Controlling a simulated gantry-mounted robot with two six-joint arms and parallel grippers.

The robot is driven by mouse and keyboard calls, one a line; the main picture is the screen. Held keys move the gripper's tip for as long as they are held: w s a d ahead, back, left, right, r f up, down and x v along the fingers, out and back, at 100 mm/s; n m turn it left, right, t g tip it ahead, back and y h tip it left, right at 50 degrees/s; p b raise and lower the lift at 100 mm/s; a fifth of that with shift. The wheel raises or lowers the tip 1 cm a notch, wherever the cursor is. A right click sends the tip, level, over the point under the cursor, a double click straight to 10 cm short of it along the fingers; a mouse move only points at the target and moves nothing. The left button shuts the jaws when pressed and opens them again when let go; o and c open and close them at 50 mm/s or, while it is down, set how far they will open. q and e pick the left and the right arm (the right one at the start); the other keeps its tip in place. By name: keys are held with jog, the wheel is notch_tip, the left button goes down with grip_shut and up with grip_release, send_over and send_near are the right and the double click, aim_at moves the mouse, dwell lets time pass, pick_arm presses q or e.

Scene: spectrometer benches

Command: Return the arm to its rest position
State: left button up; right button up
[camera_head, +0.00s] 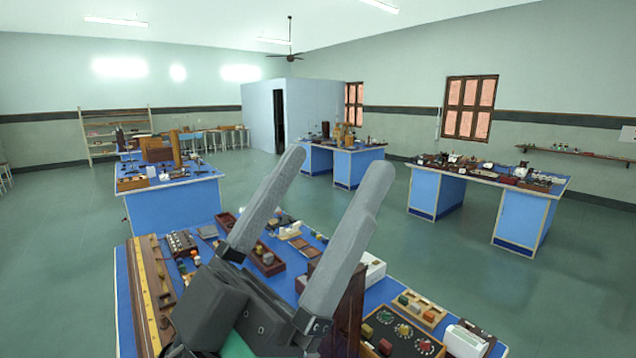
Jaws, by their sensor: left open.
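My left gripper (327,185) is raised in the middle of the view, above the near blue bench (123,290). Its two long grey fingers point up and to the right, with a wide gap between them. The gripper is open and nothing shows between the fingers. The gripper and its dark wrist hide part of the bench top behind them. My right gripper is not in view.
The near bench carries a wooden rail with a yellow scale (150,290), a dark tray with coloured blocks (400,335) and a white device (468,338). Other blue benches stand at the left (172,205), centre back and right (436,195). Green floor lies clear between them.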

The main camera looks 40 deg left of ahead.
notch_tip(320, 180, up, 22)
jog(key=p, duration=2.1)
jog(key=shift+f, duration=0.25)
